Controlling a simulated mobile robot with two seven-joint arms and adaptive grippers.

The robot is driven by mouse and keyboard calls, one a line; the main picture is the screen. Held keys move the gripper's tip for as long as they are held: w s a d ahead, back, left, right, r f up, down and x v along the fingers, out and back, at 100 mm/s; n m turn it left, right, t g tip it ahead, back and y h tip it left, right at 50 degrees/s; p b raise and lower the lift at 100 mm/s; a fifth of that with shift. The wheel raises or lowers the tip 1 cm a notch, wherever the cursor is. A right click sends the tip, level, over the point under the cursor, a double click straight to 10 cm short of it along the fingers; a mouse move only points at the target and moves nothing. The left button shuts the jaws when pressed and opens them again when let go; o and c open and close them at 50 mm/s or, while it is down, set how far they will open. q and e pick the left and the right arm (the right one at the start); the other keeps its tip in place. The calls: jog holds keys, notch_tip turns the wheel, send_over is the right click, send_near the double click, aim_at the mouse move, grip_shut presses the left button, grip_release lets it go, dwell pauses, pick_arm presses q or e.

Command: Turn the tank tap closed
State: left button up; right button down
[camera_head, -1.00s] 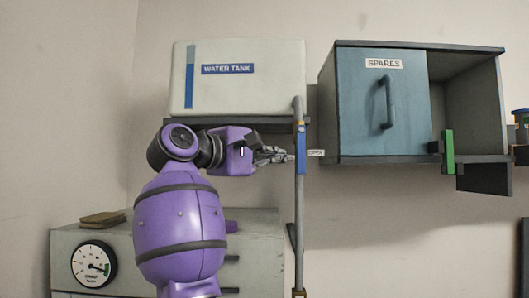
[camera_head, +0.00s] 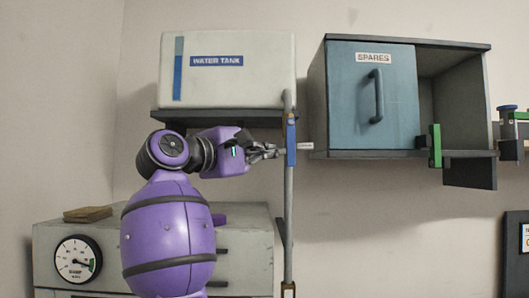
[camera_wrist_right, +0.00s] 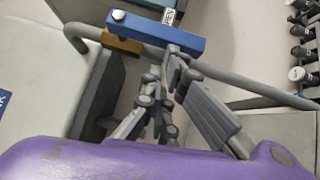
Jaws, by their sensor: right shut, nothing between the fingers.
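The tank tap has a blue lever (camera_head: 291,145) on a grey upright pipe (camera_head: 289,220) below and right of the white water tank (camera_head: 228,75). The lever lies along the pipe, with a brass-coloured part at its upper end. In the right wrist view the blue lever (camera_wrist_right: 155,32) and brass body (camera_wrist_right: 122,43) show beyond my fingers. My right gripper (camera_head: 277,152) is shut and empty, its tips just left of the lever's lower part. In the wrist view the right gripper's tips (camera_wrist_right: 177,58) are close to the lever; I cannot tell whether they touch.
A small white label (camera_head: 305,146) is right of the lever. A blue-doored spares cabinet (camera_head: 372,98) hangs to the right, with a green lever (camera_head: 435,146) at its lower edge. A grey cabinet with a gauge (camera_head: 77,259) stands lower left.

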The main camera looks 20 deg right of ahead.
pick_arm(q)
jog(key=shift+s+f, duration=0.1)
jog(key=shift+f, duration=0.1)
pick_arm(e)
jog(key=shift+d+f, duration=0.15)
pick_arm(q)
jog(key=shift+s+f+b, duration=0.15)
jog(key=shift+f+b, duration=0.55)
jog(key=shift+b, duration=0.05)
pick_arm(e)
jog(key=d+n+t, duration=0.1)
jog(key=d+f+n+h, duration=0.1)
jog(key=shift+s+d+f+n+t+h, duration=0.15)
jog(key=shift+s+d+n+t+h, duration=0.15)
jog(key=shift+s+n+t, duration=0.1)
jog(key=shift+d, duration=0.1)
pick_arm(q)
jog(key=shift+s, duration=0.2)
jog(key=shift+s+f, duration=0.1)
pick_arm(e)
jog(key=shift+s+f, duration=0.1)
